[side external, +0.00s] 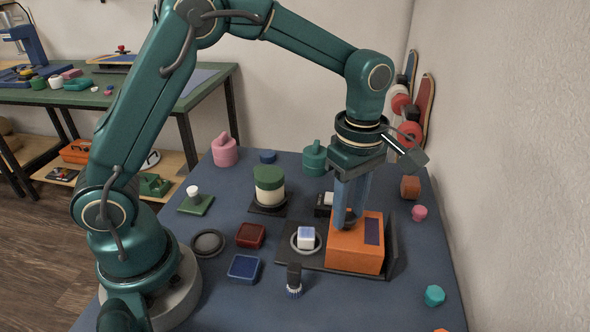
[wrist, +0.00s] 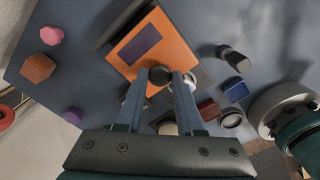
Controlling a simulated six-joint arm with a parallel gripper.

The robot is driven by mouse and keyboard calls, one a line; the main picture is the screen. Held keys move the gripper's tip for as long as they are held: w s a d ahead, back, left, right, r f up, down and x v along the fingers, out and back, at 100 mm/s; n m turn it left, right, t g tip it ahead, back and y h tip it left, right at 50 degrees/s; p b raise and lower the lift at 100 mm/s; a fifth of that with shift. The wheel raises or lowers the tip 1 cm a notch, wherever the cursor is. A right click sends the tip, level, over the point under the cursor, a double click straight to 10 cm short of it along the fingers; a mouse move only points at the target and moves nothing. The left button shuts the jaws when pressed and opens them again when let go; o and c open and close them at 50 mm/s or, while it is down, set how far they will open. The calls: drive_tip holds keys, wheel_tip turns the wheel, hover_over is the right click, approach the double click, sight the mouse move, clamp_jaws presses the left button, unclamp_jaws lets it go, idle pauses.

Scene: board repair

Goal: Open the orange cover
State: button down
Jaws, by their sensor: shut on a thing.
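The orange cover (side external: 350,262) is a box-shaped lid with a dark purple panel on its top. It sits on a dark base plate (side external: 285,257), with a dark upright plate (side external: 392,245) along its right side. In the wrist view the orange cover (wrist: 165,40) lies just beyond my fingertips. In the wrist view my gripper (wrist: 161,80) is shut on a dark round knob (wrist: 160,74) at the cover's edge. My fingers partly hide the knob, and the cover's inside is not visible.
A white-and-blue block (side external: 306,238) stands in a round dish on the base plate, left of the cover. A dark brush (side external: 294,280) stands in front. Red (side external: 250,236) and blue (side external: 244,268) trays lie left. A wall stands right; the front table is mostly clear.

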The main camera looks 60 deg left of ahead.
drive_tip(key=shift+w+d, duration=0.15)
drive_tip(key=shift+w, duration=0.05)
drive_tip(key=c, duration=0.5)
unclamp_jaws()
drive_tip(key=shift+r, duration=2.6)
